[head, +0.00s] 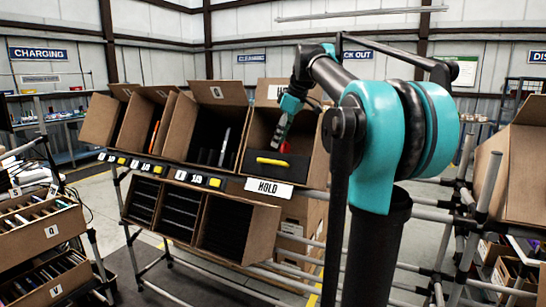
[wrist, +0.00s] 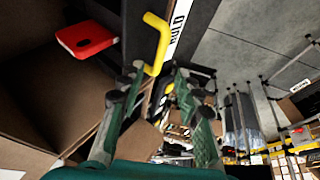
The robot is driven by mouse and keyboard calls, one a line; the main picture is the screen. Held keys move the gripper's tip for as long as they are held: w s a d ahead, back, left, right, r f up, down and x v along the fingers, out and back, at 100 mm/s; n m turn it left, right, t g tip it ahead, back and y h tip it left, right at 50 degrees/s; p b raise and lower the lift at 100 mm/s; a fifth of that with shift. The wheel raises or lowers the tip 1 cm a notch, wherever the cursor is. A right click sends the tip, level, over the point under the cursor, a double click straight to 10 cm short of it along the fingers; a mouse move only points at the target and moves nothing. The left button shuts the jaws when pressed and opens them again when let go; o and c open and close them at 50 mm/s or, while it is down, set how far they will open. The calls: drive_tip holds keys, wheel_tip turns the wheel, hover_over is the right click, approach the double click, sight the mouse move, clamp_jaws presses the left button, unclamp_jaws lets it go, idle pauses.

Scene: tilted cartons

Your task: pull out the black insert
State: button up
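The black insert (head: 255,162) is a dark panel with a yellow bar handle (head: 271,161). It sits in the front of the tilted carton above the HOLD label (head: 268,188). My gripper (head: 279,142) is above the handle, inside the mouth of that carton. In the wrist view my gripper (wrist: 158,82) has its two green fingers spread wide with nothing held. The yellow handle (wrist: 158,38) lies just beyond the fingertips, its lower end near the gap between them. Whether a finger touches it I cannot tell.
A red object (wrist: 87,38) lies behind the insert, close to my left finger in the wrist view. Other tilted cartons (head: 196,125) stand to the left on the rack. A lower carton with black dividers (head: 250,232) is below. Rack bars run along the front.

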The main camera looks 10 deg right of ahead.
sight(273, 155)
drive_tip(key=x, duration=0.7)
drive_tip(key=shift+w+f, duration=0.1)
drive_tip(key=shift+f, duration=0.15)
clamp_jaws()
